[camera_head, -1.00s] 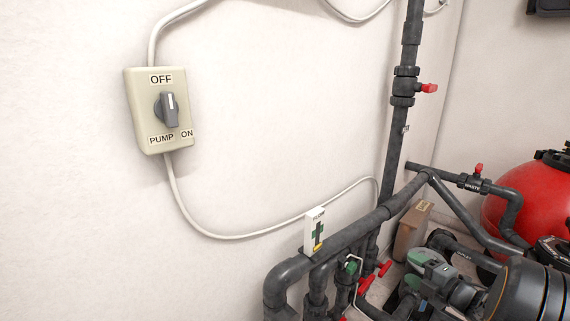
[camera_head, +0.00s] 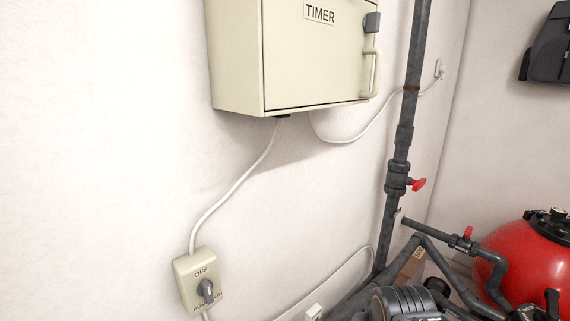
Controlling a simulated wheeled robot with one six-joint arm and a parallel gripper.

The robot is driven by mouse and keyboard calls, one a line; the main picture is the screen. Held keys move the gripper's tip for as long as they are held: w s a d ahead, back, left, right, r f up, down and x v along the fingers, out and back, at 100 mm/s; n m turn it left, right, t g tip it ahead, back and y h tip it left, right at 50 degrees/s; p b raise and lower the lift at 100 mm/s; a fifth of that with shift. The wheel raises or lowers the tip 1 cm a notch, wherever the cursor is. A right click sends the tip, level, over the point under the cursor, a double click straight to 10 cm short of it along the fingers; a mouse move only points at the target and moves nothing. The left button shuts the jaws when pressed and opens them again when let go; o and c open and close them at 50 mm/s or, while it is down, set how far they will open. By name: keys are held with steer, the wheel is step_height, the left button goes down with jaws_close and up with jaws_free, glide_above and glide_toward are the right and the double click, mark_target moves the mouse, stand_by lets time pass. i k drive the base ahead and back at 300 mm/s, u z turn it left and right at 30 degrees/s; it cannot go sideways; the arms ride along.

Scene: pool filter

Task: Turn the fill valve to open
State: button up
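No valve in view bears a readable "fill" label, so I cannot tell for sure which is the fill valve. A valve with a red handle (camera_head: 418,184) sits on the dark vertical pipe (camera_head: 405,130) right of centre. Its handle sticks out to the right, across the pipe. A second small valve with a red handle (camera_head: 468,232) sits on a side pipe to the lower right; its handle points up. My gripper is not in view.
A cream timer box (camera_head: 290,60) juts from the wall at the top. A pump switch (camera_head: 198,282) is at lower left. A red tank (camera_head: 520,270) and a dark striped cylinder (camera_head: 405,304) crowd the lower right. The wall between is bare except for cables.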

mark_target(416, 184)
steer(key=u, duration=0.1)
steer(key=k, duration=0.45)
steer(key=z, duration=1)
steer(key=i, duration=1.4)
steer(key=u, duration=0.8)
